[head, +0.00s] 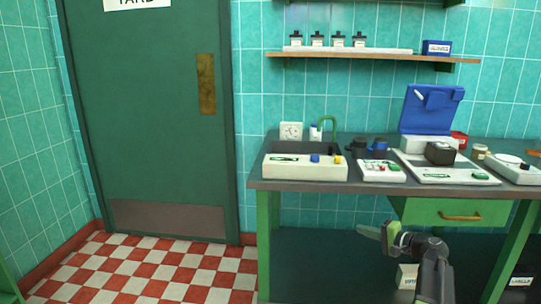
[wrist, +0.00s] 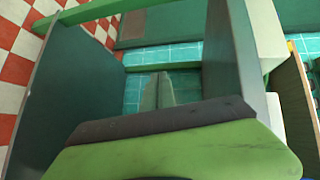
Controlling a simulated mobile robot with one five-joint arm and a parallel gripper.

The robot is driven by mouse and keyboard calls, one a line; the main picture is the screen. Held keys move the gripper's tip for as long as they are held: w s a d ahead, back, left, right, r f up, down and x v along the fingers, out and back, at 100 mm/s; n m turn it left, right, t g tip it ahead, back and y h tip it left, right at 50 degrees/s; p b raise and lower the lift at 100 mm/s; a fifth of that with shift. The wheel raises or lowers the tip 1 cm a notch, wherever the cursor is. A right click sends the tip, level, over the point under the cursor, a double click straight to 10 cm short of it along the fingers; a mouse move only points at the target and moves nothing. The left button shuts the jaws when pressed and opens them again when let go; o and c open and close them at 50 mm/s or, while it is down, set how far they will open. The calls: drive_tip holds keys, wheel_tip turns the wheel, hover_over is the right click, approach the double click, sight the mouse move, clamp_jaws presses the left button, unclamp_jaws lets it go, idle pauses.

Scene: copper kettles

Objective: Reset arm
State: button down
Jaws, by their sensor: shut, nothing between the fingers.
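My arm is at the lower right of the head view, in front of the workbench and below its top. My gripper (head: 364,231) points left from the arm, with pale green fingers. In the wrist view my gripper (wrist: 157,80) shows its two fingers together, shut and empty. No object touches it that I can see.
The workbench (head: 340,184) has a green drawer (head: 455,212) with a brass handle, and a green leg (head: 264,245). A blue open-lidded case (head: 430,110), a clock (head: 291,131) and several panels stand on top. The checkered floor (head: 150,270) at left is clear before a green door (head: 150,110).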

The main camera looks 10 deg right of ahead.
drive_tip(key=a+f+n+g+y, duration=0.1)
drive_tip(key=a+f+n+g, duration=0.25)
drive_tip(key=a, duration=1.05)
drive_tip(key=a+f+n+g, duration=0.3)
drive_tip(key=a+f+g, duration=0.15)
drive_tip(key=a, duration=1.05)
drive_tip(key=s+a+f+n+g+h, duration=0.25)
drive_tip(key=s+a+f, duration=0.35)
drive_tip(key=s+a, duration=0.3)
drive_tip(key=s+f+n+g+h, duration=0.2)
drive_tip(key=s+f+h, duration=0.1)
drive_tip(key=s, duration=0.1)
drive_tip(key=s+d+r+h+p, duration=0.2)
drive_tip(key=s+d+h+p, duration=0.15)
drive_tip(key=d, duration=0.35)
wheel_tip(320, 180, up, 30)
drive_tip(key=p, duration=3)
drive_tip(key=shift+r+g+y, duration=0.15)
drive_tip(key=shift+g+y, duration=0.15)
drive_tip(key=shift+g, duration=0.15)
